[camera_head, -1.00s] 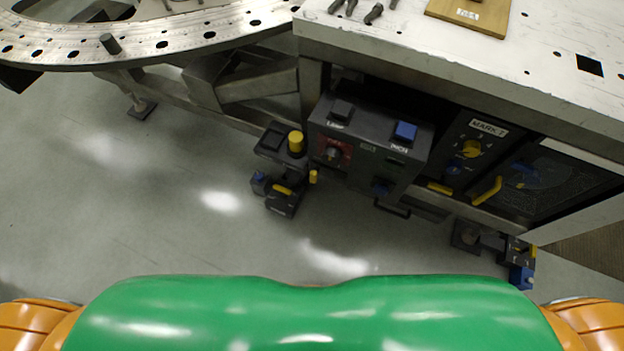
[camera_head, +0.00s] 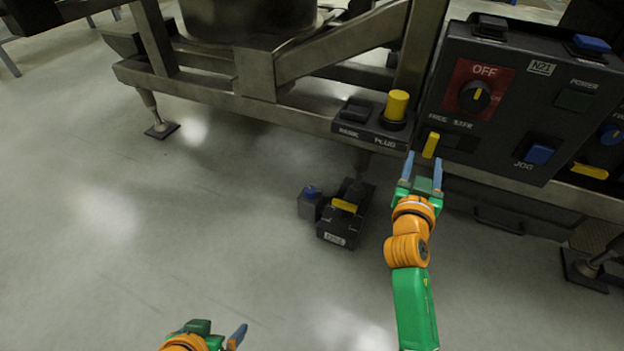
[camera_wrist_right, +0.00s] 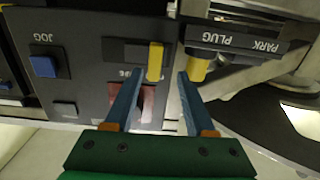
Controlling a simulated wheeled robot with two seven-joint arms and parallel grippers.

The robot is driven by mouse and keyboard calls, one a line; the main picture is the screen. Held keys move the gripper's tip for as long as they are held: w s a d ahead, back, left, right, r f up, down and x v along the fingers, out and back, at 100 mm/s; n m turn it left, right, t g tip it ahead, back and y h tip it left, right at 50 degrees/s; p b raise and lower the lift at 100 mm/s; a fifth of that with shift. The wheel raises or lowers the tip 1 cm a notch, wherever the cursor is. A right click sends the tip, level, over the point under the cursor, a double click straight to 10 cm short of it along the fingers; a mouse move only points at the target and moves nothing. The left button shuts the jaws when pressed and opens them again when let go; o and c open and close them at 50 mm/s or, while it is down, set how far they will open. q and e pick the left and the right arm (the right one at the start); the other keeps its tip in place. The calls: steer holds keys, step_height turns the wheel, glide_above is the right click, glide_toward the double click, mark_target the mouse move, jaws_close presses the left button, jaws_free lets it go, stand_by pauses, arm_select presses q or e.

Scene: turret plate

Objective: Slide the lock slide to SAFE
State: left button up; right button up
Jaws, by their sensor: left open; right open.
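The lock slide (camera_head: 431,145) is a yellow tab on the dark control panel, below the words FREE and SAFE. It stands at the left, FREE end of its dark slot (camera_head: 460,142). My right gripper (camera_head: 424,158) is open, its two blue fingertips just short of the tab, one to each side. The right wrist view, turned upside down, shows the slide (camera_wrist_right: 155,62) just past and between the open fingertips (camera_wrist_right: 161,76); I cannot tell whether they touch. My left gripper (camera_head: 222,338) is low at the bottom edge, partly cut off, with no object seen in it.
The panel (camera_head: 560,75) carries an OFF knob (camera_head: 475,96) on red and a blue JOG button (camera_head: 539,154). A yellow plug (camera_head: 397,104) stands on the PARK PLUG block beside it. A black pedal box (camera_head: 345,215) sits on the floor. Open floor lies left.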

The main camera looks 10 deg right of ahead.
mark_target(431, 147)
steer(key=x, duration=0.7)
steer(key=shift+s+d+r+b, duration=0.15)
steer(key=shift+d+r+b, duration=0.15)
steer(key=shift+d+b, duration=0.1)
arm_select(q)
steer(key=w+d+r+t+h, duration=0.1)
steer(key=w+d+r+t, duration=0.1)
steer(key=w+r+t, duration=0.3)
steer(key=w+r, duration=0.1)
steer(key=w, duration=0.1)
steer(key=shift+w+d+r+t, duration=0.25)
steer(key=shift+w+r+t, duration=0.05)
arm_select(e)
jaws_close()
